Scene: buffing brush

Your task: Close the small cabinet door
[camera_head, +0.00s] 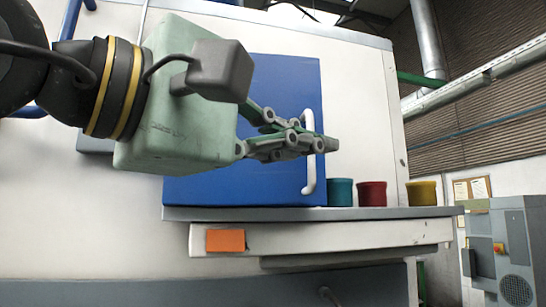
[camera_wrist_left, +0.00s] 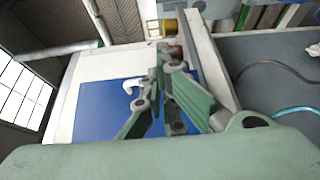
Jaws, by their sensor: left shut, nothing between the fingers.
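The small cabinet's blue door (camera_head: 215,187) fills the middle of the head view, with a white vertical handle (camera_head: 309,183) near its right edge. The frames do not clearly show whether the door stands slightly ajar. My left gripper (camera_head: 331,143) is shut and empty, in front of the door, its fingertips overlapping the handle's line and reaching just past the door's right edge. Contact cannot be told. In the left wrist view the blue door (camera_wrist_left: 95,115) and handle (camera_wrist_left: 133,86) lie left of the shut fingers (camera_wrist_left: 166,50). My right gripper is not in view.
A grey ledge (camera_head: 400,212) runs below the door. On it stand a teal cup (camera_head: 340,192), a red cup (camera_head: 371,193) and a yellow cup (camera_head: 421,193). An orange label (camera_head: 225,240) is below. A grey machine (camera_head: 508,245) stands at far right.

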